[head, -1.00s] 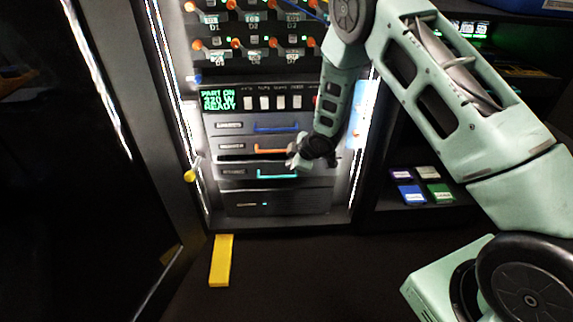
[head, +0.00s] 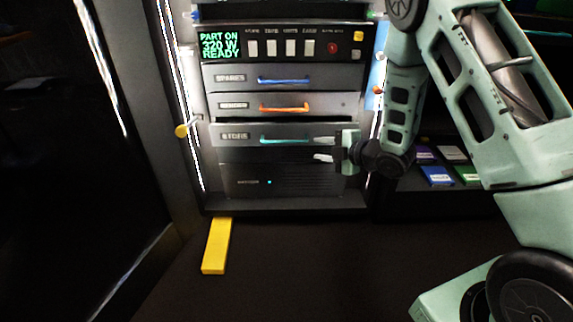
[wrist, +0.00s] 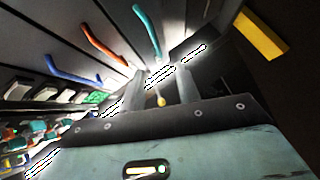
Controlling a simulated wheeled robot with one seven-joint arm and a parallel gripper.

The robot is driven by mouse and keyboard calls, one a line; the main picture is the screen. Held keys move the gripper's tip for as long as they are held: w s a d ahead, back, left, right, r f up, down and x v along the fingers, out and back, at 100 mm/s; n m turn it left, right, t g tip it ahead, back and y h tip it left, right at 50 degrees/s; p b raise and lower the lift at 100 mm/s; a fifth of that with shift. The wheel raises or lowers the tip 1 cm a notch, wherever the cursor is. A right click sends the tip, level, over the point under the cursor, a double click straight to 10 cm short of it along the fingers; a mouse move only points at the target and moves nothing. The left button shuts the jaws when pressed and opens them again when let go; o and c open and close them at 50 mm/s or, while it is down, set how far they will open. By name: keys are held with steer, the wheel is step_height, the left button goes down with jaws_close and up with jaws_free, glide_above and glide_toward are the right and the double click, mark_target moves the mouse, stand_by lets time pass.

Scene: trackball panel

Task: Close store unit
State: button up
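The store unit (head: 232,136) is a grey drawer with a teal handle (head: 285,139), low in the lit rack. Its front seems to stand a little forward of the drawers above, with a dark gap below it; how far out it is I cannot tell. My gripper (head: 324,149) is at the right end of this drawer's front, fingers pointing left. The fingers are apart with nothing between them. In the wrist view my gripper (wrist: 161,85) also shows open, and the teal handle (wrist: 147,30) lies beyond the fingertips. Whether a finger touches the drawer is unclear.
Above are a drawer with an orange handle (head: 285,107) and the spares drawer with a blue handle (head: 284,80). A dark vented unit (head: 300,181) sits below. A yellow knob (head: 182,131) juts out at left. A yellow bar (head: 217,246) lies in front on the dark surface.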

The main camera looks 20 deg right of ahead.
mark_target(286, 142)
steer(key=shift+n+t+y, duration=0.5)
steer(key=shift+n+t, duration=0.4)
steer(key=shift+f+b+x, duration=0.35)
steer(key=shift+b+x, duration=1.6)
steer(key=shift+x, duration=0.5)
steer(key=shift+f+b+x, duration=0.3)
steer(key=shift+b+x, duration=1.6)
steer(key=shift+x, duration=0.55)
steer(key=shift+f+b+x, duration=0.35)
steer(key=shift+b+x, duration=1.6)
steer(key=shift+x, duration=0.5)
steer(key=shift+s+d, duration=0.15)
steer(key=shift+d, duration=0.05)
jaws_close()
